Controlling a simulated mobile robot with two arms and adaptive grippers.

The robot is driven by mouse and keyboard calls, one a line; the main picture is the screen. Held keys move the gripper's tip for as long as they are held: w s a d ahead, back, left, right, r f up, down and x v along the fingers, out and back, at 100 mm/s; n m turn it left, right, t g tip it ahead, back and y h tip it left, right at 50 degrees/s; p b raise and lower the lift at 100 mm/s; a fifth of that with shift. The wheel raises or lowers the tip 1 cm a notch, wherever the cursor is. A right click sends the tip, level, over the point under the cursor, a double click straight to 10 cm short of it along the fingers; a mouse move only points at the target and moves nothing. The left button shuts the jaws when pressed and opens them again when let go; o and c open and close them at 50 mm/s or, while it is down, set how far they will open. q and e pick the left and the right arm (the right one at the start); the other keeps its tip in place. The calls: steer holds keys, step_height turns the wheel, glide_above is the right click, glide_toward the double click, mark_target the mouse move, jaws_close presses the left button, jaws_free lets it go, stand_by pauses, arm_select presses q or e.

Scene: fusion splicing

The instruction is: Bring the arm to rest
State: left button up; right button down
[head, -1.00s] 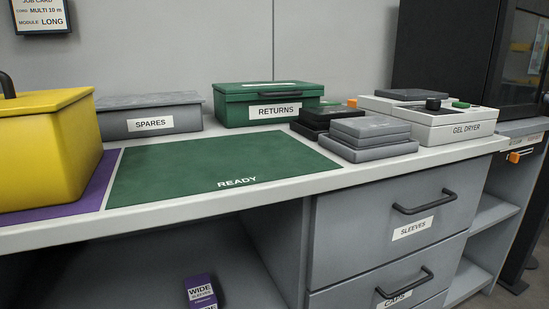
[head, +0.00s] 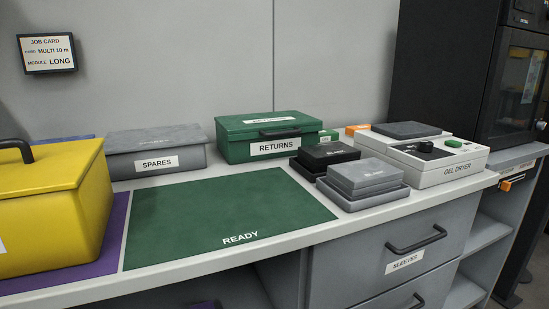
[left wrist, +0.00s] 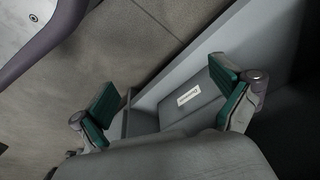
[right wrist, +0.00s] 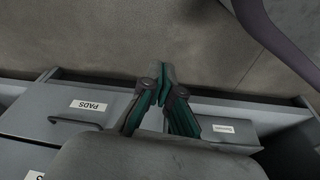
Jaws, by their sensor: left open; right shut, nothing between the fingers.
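Neither arm shows in the head view. In the left wrist view my left gripper (left wrist: 168,98) is open and empty, its green-padded fingers spread wide. A grey labelled drawer front (left wrist: 190,95) and the floor show beyond it. In the right wrist view my right gripper (right wrist: 162,92) is shut, its fingertips together with nothing between them. It is above the floor near grey drawers, one labelled PADS (right wrist: 90,106). In both wrist views the gripper touches nothing that I can see.
The worktop holds a yellow case (head: 50,210), a bare green READY mat (head: 225,210), a SPARES box (head: 155,153), a green RETURNS box (head: 270,140), small grey (head: 362,180) and black boxes (head: 327,155), and a GEL DRYER (head: 430,155). A SLEEVES drawer (head: 400,255) is below.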

arm_select(q)
steer(key=s+a+r+g+p, duration=0.2)
steer(key=s+p, duration=1.7)
steer(key=p, duration=1)
steer(key=shift+s+a, duration=0.3)
steer(key=shift+a, duration=0.35)
arm_select(e)
steer(key=s+d+r+g, duration=0.2)
steer(key=s+d, duration=0.1)
steer(key=s, duration=1.6)
steer(key=shift+s+d, duration=0.15)
steer(key=shift+s, duration=0.15)
